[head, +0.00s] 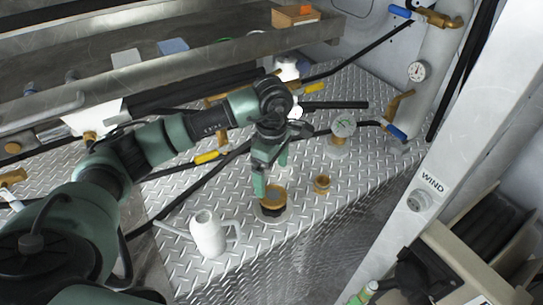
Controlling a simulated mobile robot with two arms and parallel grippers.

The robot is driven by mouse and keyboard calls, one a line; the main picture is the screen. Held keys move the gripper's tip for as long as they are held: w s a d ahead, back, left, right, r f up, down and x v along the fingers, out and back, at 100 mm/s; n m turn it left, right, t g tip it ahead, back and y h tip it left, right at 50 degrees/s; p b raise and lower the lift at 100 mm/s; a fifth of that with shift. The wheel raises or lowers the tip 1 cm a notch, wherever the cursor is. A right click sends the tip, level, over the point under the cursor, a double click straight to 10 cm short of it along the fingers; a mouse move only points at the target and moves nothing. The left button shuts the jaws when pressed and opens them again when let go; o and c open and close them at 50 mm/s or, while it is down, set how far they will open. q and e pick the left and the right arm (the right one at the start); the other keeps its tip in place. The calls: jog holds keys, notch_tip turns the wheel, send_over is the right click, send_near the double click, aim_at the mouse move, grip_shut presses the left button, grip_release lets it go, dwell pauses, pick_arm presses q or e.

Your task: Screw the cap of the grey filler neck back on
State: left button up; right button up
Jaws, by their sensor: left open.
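I cannot tell whether the cap's threads are engaged. My right gripper is not in view.
A white post (431,185) is at right.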

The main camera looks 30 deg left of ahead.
aim_at(272, 193)
pick_arm(q)
notch_tip(272, 193, down, 7)
jog(key=shift+r+p, duration=0.1)
jog(key=shift+p, duration=0.95)
jog(key=shift+f, duration=0.6)
jog(key=c, duration=1.5)
jog(key=shift+c, duration=0.2)
jog(key=m+b, duration=0.3)
jog(key=shift+w+f, duration=0.15)
jog(key=shift+m+b, duration=0.65)
jog(key=shift+m, duration=0.05)
